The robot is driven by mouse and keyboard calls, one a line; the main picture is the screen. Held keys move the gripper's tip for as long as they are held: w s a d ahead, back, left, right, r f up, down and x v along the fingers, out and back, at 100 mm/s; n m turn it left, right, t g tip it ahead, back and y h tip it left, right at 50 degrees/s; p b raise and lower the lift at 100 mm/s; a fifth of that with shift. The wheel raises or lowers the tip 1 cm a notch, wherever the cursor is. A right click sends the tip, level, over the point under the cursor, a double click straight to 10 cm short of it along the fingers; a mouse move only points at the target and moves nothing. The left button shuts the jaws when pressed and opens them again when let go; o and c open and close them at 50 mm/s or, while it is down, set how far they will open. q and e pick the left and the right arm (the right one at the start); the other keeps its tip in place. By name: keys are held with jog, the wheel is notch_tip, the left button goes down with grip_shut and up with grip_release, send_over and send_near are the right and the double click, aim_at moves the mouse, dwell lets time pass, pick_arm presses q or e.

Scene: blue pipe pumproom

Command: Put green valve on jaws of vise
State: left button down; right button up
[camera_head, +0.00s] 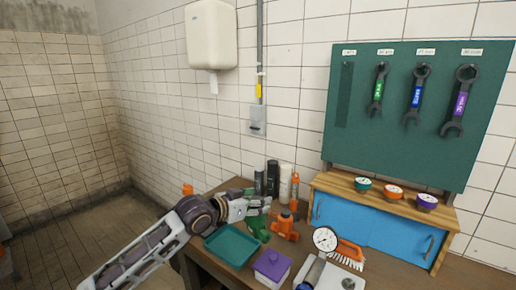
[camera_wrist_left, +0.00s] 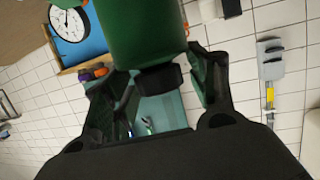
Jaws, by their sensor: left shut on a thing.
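My left gripper (camera_head: 262,203) is over the workbench, its arm reaching in from the left. A green valve (camera_head: 258,229) shows directly under its fingertips. In the left wrist view a large green body with a dark end, part of the green valve (camera_wrist_left: 142,35), fills the space between the fingers, and the gripper is shut on it. Its far end is cut off by the frame. An orange valve-like object (camera_head: 285,226) stands just right of the green valve. I cannot clearly make out the vise or its jaws.
On the bench (camera_head: 213,270) are a green tray (camera_head: 231,246), a purple-lidded box (camera_head: 272,264), a dial gauge (camera_head: 325,239) and an orange brush (camera_head: 350,252). Bottles (camera_head: 272,178) stand behind. A blue-doored cabinet (camera_head: 372,231) is at right, under a wrench board (camera_head: 400,140).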

pick_arm(q)
jog(key=a+r+n+t+y, duration=0.1)
jog(key=a+r, duration=0.2)
jog(key=r, duration=0.5)
jog(key=a+r+n+t+y, duration=0.1)
jog(key=a+r+n+y, duration=0.1)
jog(key=r, duration=0.6)
jog(key=a+n+t+y, duration=0.1)
jog(key=a+n+y, duration=0.15)
jog(key=a, duration=0.35)
jog(key=s+a+f+n+y, duration=0.1)
jog(key=s+a+f, duration=0.2)
jog(key=f, duration=0.8)
jog(key=s+a+f+n+y, duration=0.1)
jog(key=s+a+f+y, duration=0.1)
jog(key=f, duration=1)
jog(key=s+a+f+n+t+y, duration=0.1)
jog(key=s+a+f, duration=0.4)
jog(key=f, duration=0.7)
jog(key=shift+s+f+y, duration=0.25)
jog(key=shift+s+y, duration=0.1)
jog(key=shift+s, duration=0.45)
jog(key=shift+a, duration=0.1)
